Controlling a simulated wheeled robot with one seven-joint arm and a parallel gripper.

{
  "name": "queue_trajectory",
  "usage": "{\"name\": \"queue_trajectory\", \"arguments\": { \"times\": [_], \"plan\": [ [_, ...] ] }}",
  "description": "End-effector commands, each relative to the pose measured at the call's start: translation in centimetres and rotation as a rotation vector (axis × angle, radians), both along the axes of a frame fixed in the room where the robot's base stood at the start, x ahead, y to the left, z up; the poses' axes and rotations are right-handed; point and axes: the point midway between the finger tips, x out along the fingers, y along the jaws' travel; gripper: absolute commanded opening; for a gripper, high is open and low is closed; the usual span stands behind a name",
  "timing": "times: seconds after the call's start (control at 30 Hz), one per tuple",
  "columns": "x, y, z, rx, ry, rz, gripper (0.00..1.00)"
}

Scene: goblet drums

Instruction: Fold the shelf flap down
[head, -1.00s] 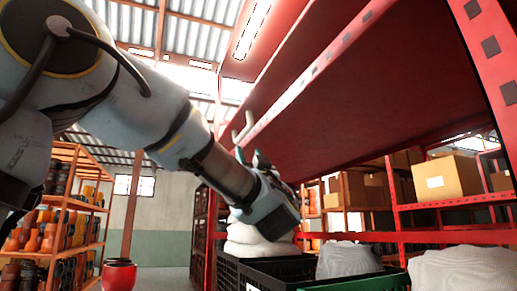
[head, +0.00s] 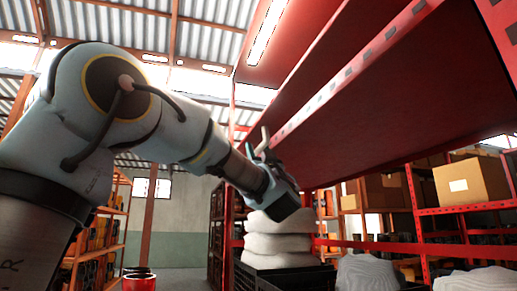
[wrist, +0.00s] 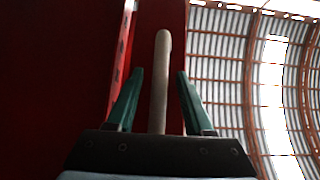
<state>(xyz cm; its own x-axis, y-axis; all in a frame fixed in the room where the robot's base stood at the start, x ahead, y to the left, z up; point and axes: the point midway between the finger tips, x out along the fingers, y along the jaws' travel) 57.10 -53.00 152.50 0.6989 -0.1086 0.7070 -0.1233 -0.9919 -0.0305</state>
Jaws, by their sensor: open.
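The red shelf flap seems to be the raised red panel (head: 318,55) at the upper middle of the head view; where it joins the shelf is not clear. A pale, rod-like handle (head: 264,136) stands out near its lower left end. In the wrist view the handle (wrist: 161,60) runs upright against red metal. My gripper (head: 266,153) is at the handle, with its green fingers (wrist: 160,88) open, one on each side of the rod. Gaps show between the rod and both fingers. How deep the rod sits is hard to tell.
A wide red shelf underside (head: 400,110) with a perforated edge hangs right of my gripper. White sacks (head: 278,242) are stacked below it, in or behind dark crates (head: 305,278). A cardboard box (head: 470,184) stands on a rack at right. A red pot (head: 139,281) is at lower left.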

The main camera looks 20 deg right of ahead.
Motion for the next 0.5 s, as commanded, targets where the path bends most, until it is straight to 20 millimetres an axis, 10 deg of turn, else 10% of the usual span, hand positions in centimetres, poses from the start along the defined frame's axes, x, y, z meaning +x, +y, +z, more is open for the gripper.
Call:
{"name": "queue_trajectory", "arguments": {
  "times": [0.13, 0.5],
  "plan": [
    [-0.02, -0.01, -0.04, 0.000, 0.000, 0.000, 0.52],
    [-0.03, -0.01, -0.04, 0.000, 0.000, 0.000, 0.10]
  ]
}}
